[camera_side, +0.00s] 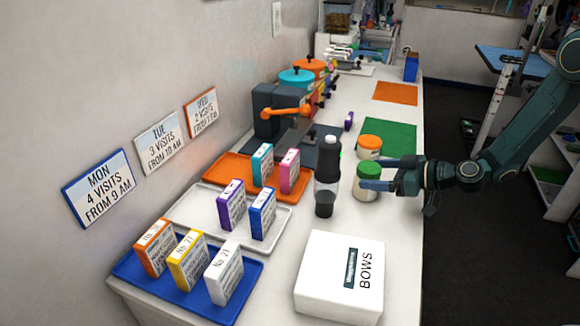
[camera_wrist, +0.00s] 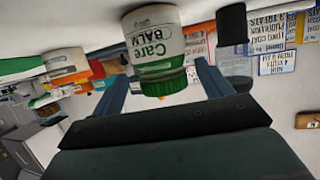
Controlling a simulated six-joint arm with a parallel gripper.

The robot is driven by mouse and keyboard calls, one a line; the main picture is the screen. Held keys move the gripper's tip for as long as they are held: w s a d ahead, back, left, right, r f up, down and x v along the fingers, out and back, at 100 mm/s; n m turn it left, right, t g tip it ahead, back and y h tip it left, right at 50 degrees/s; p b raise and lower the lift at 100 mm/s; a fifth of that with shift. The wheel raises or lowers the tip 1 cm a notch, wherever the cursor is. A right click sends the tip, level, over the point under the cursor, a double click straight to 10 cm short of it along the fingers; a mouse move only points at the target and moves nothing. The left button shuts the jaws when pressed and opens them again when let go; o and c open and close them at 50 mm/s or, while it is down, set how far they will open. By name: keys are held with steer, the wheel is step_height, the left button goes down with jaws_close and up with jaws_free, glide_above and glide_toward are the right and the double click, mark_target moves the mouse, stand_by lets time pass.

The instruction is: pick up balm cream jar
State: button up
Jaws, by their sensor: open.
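The balm cream jar (camera_side: 366,193) is a white jar with a green lid, standing upright on the white counter. In the wrist view the jar (camera_wrist: 153,45) shows its "Care BALM" label, upside down, with the lid toward my gripper. My gripper (camera_side: 370,173) reaches in from the right at the height of the lid. Its two blue fingers are open and stand on either side of the jar, with gaps visible in the wrist view (camera_wrist: 162,72). The fingers hide part of the lid in the side view.
A dark-capped bottle (camera_side: 327,165) stands just left of the jar. An orange-lidded jar (camera_side: 370,142) is close behind, by a green mat (camera_side: 402,135). A white BOWS box (camera_side: 328,275) lies in front. Trays with small upright boxes fill the left, including a blue tray (camera_side: 133,268).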

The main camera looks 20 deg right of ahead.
mark_target(361, 173)
steer(key=shift+x, duration=2.15)
steer(key=shift+s, duration=0.1)
steer(key=c, duration=1.1)
steer(key=shift+c, duration=0.2)
steer(key=shift+r, duration=0.15)
step_height(361, 173, up, 20)
